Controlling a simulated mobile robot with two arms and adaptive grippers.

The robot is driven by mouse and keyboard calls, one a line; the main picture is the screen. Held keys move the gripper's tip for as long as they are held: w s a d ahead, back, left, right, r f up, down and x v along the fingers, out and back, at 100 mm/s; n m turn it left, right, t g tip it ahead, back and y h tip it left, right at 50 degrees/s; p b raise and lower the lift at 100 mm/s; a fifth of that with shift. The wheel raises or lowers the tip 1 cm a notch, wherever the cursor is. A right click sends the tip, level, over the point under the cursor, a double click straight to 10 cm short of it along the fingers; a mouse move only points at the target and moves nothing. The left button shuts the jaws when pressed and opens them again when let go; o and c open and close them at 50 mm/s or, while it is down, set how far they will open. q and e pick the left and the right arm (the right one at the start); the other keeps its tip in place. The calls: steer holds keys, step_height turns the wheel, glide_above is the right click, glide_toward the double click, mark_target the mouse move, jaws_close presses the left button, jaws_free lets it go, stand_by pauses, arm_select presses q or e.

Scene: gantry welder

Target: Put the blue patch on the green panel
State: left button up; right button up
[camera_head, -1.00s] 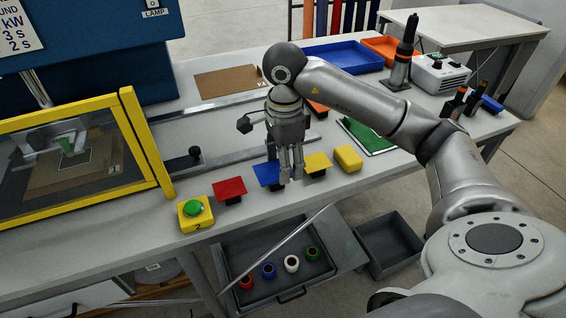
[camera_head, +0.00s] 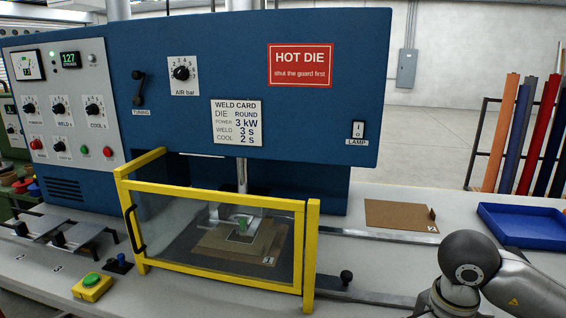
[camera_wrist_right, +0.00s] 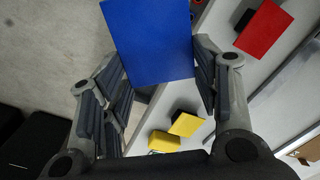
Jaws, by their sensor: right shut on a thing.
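The blue patch (camera_wrist_right: 150,38) is a flat blue sheet between the fingers of my right gripper (camera_wrist_right: 158,62) in the right wrist view. The gripper is shut on it, and the patch appears above the bench edge and floor. In the head view only my right arm shows at the lower right; its gripper is below the frame. The green panel is not clearly seen in either current view. My left gripper is not in view.
A red patch (camera_wrist_right: 264,28), a yellow patch (camera_wrist_right: 186,124) and a yellow block (camera_wrist_right: 163,142) show in the wrist view. The blue welder (camera_head: 230,60) has a yellow-framed guard (camera_head: 310,250). A green button box (camera_head: 92,287), brown board (camera_head: 400,214) and blue tray (camera_head: 525,228) are on the bench.

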steer(key=s+a+f+n, duration=0.3)
steer(key=a+f+n, duration=0.1)
steer(key=n, duration=0.9)
steer(key=shift+a+f+n, duration=0.2)
steer(key=shift+a+n, duration=0.1)
steer(key=shift+a, duration=0.35)
